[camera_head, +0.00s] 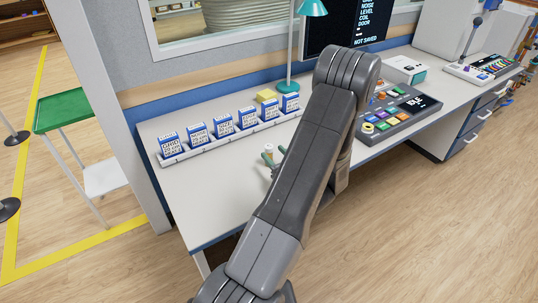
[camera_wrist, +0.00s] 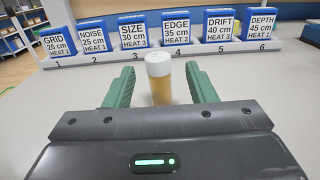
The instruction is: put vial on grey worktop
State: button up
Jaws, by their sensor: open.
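The vial (camera_wrist: 159,84) is a small upright cylinder with a white cap and an amber body. In the wrist view it stands on the grey worktop (camera_wrist: 245,82), between the two green fingers of my gripper (camera_wrist: 159,88). The fingers are apart, with a gap on each side of the vial. In the head view the vial (camera_head: 268,150) shows just left of my arm, on the worktop (camera_head: 213,198), close to my gripper (camera_head: 273,160), which my arm partly hides. The vial's base is hidden behind the gripper body in the wrist view.
A rack (camera_head: 220,138) of several labelled blue-and-white boxes runs along the back of the worktop. A teal lamp (camera_head: 289,85) and a yellow block (camera_head: 266,95) stand behind it. A button console (camera_head: 396,115) lies right of my arm. The worktop's left front is clear.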

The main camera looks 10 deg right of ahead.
aim_at(271, 150)
jog(key=shift+p+x, duration=0.3)
jog(key=shift+x, duration=1.65)
jog(key=shift+s+r, duration=0.1)
jog(key=shift+r, duration=0.05)
grip_shut()
notch_tip(271, 150, up, 10)
jog(key=shift+f, duration=0.1)
jog(key=w+a+h+p, duration=0.1)
jog(key=w+a+p, duration=0.1)
jog(key=a, duration=1.4)
jog(key=shift+w+a+f+m, duration=0.15)
jog(key=shift+w+a+m, duration=0.15)
jog(key=shift+w, duration=0.4)
